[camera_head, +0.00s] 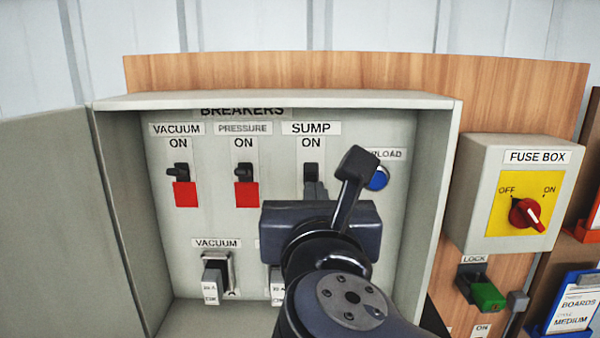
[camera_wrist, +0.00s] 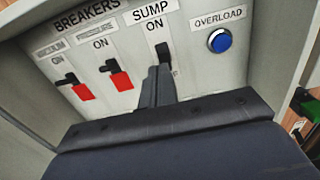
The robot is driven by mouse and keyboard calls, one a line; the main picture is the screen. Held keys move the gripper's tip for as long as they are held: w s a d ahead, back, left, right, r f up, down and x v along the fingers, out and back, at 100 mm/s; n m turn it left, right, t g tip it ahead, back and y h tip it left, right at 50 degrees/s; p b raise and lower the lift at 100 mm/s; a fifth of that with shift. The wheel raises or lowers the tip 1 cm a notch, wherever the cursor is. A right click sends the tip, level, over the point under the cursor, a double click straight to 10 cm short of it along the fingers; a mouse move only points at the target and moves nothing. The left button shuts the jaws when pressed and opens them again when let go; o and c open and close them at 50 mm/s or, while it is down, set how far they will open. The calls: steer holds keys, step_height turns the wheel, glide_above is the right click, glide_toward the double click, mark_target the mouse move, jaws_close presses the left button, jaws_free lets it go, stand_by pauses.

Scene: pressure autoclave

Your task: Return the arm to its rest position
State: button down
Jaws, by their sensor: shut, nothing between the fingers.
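My gripper (camera_head: 315,190) is inside the open breaker box (camera_head: 448,150), in front of the SUMP breaker. In the wrist view my gripper (camera_wrist: 159,80) has its two dark fingers together and empty, pointing at the panel. The black SUMP breaker lever (camera_head: 311,171) shows just beyond the fingertips; the lever also shows in the wrist view (camera_wrist: 163,52). I cannot tell whether the fingertips touch it. My gripper body and wrist hide the lower part of the SUMP breaker and some of the lower row.
The box door (camera_head: 50,220) stands open at left. VACUUM (camera_head: 179,172) and PRESSURE (camera_head: 244,171) breakers show red below their levers. A blue OVERLOAD button (camera_wrist: 219,40) is right of SUMP. The fuse box (camera_head: 476,190) with its red knob (camera_head: 526,214) and a green lock piece (camera_head: 487,295) are further right.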

steer(key=w, duration=0.6)
steer(key=shift+w+f+b, duration=0.2)
steer(key=shift+w+b, duration=0.05)
steer(key=shift+b, duration=0.05)
steer(key=shift+s+d, duration=0.1)
steer(key=shift+d, duration=0.05)
